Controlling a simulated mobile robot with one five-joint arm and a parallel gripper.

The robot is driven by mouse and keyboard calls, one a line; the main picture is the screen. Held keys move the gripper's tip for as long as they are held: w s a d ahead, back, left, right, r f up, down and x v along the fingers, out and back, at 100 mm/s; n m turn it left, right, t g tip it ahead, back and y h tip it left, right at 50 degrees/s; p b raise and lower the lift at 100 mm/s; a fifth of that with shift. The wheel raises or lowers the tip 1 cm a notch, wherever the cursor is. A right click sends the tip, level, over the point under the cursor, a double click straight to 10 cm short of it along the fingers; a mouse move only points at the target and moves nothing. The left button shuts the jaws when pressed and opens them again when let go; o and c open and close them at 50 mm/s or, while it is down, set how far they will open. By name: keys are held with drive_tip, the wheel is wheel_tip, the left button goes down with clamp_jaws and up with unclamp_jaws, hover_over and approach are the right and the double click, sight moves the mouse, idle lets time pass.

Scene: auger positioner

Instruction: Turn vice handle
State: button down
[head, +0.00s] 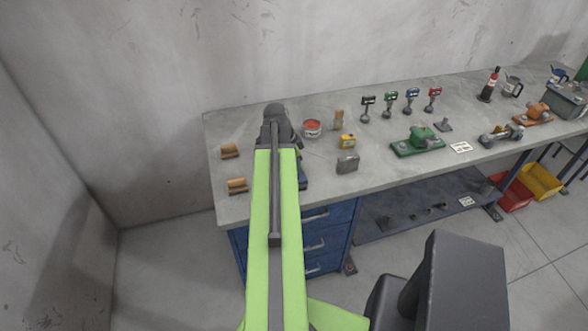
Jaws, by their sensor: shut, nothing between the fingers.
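My green arm reaches forward from the bottom of the head view over the left part of the workbench (350,193). My dark gripper (274,110) is at its far end, above the bench near its back edge. It is shut and holds nothing that I can see; its fingertips are hard to make out. No vice handle can be made out clearly.
Wooden blocks (237,186) lie left of my arm. To its right are a red tin (312,128), a yellow box (347,141), a grey block (347,164) and a green-based tool (418,141). Blue drawers (325,240) stand below. Walls close in behind and left.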

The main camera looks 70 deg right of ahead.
sight(302, 184)
drive_tip(key=b+x, duration=0.1)
drive_tip(key=x, duration=0.1)
drive_tip(key=b+x, duration=0.2)
drive_tip(key=w+b+x, duration=0.1)
drive_tip(key=b+x, duration=0.1)
drive_tip(key=shift+s+a+f, duration=0.15)
drive_tip(key=shift+a+f, duration=0.1)
drive_tip(key=shift+f, duration=0.25)
drive_tip(key=shift+r, duration=0.1)
